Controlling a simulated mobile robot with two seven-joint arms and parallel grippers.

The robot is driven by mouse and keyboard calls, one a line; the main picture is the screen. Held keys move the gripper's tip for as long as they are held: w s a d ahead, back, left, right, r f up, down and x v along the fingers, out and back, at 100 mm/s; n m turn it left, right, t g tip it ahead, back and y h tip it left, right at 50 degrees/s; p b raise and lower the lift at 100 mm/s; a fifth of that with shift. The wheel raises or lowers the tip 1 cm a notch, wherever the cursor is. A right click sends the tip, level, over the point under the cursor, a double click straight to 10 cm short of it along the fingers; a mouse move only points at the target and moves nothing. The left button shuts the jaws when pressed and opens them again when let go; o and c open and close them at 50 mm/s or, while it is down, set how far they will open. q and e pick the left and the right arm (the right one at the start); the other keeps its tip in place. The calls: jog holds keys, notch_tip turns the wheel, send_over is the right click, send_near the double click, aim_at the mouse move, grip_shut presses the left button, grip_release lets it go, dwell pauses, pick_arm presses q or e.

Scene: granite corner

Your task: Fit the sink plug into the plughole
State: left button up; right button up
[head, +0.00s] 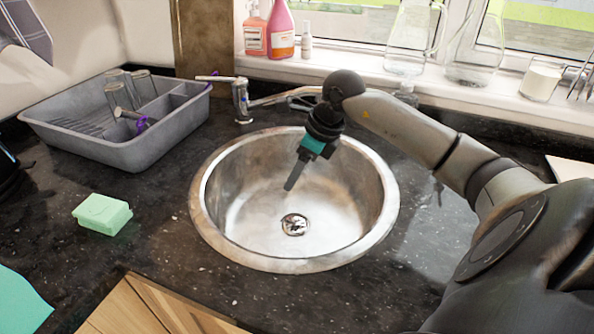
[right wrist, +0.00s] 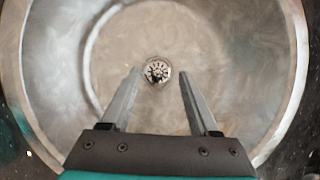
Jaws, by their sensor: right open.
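The round metal plughole (head: 294,224) is at the bottom of the round steel sink (head: 225,218). In the right wrist view the plughole (right wrist: 157,70) shows a slotted, shiny face with a dark patch at its lower part. I cannot make out a separate sink plug in either view, nor tell whether one lies in the plughole. My right gripper (head: 290,184) points down into the basin above the plughole. In the right wrist view its two fingers (right wrist: 160,76) are apart, with nothing between them, one on each side of the plughole. My left gripper is not in view.
A grey dish rack (head: 60,147) with glasses stands at the back left. The tap (head: 240,100) is behind the sink. A green sponge (head: 102,213) lies on the dark counter to the left. Bottles and glassware line the windowsill.

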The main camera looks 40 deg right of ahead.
notch_tip(320, 180, up, 7)
jog(key=p, duration=0.5)
jog(key=shift+r, duration=0.1)
dwell(0.4)
